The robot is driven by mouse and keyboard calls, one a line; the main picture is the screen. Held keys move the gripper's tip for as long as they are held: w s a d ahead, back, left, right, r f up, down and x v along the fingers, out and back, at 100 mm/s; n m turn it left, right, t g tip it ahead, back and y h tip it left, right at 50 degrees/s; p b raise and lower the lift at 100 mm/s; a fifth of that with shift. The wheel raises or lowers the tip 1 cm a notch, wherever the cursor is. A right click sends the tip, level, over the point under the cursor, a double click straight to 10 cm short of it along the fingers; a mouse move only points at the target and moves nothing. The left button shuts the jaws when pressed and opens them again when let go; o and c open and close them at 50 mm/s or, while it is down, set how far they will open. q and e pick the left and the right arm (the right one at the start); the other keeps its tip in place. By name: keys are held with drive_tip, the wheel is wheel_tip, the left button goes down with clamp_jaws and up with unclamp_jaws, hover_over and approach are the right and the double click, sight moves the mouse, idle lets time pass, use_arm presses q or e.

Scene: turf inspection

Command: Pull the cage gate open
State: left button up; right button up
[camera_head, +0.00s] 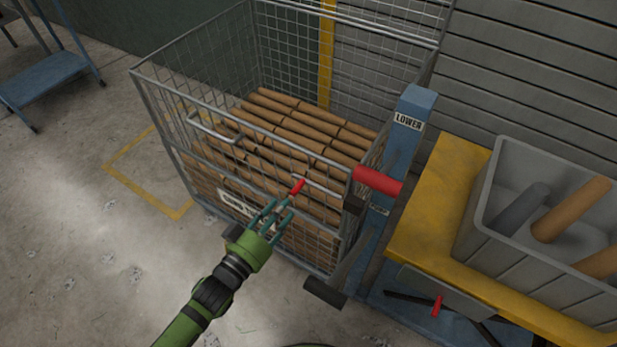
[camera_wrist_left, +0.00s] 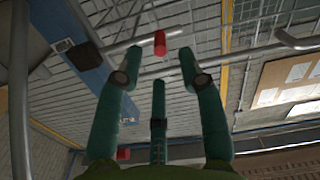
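The wire cage (camera_head: 184,172) stands in the middle of the head view, filled with stacked brown rolls. Its front mesh side carries a grey bar handle (camera_head: 213,126) at the upper left and a white label plate (camera_head: 236,205). A thin rod with a red tip (camera_head: 297,187) lies along the front at the right; a red-tipped rod also shows in the left wrist view (camera_wrist_left: 160,42). My left gripper (camera_head: 277,213) is open in front of the mesh, close to the red tip. Its spread fingers (camera_wrist_left: 152,75) hold nothing. My right gripper is not in view.
A blue post (camera_head: 406,150) marked LOWER, with a thick red grip (camera_head: 377,181), stands at the cage's right. Right of it, a yellow table (camera_head: 432,215) bears a grey bin (camera_head: 520,250) with rolls. A blue stand (camera_head: 45,80) is far left. Floor left of the cage is clear.

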sight(295, 190)
use_arm(q)
drive_tip(key=x, duration=0.3)
drive_tip(key=shift+r, duration=0.35)
drive_tip(key=x, duration=0.3)
drive_tip(key=shift+f, duration=0.1)
drive_tip(key=shift+w+d, duration=0.15)
drive_tip(key=shift+d, duration=0.05)
clamp_jaws()
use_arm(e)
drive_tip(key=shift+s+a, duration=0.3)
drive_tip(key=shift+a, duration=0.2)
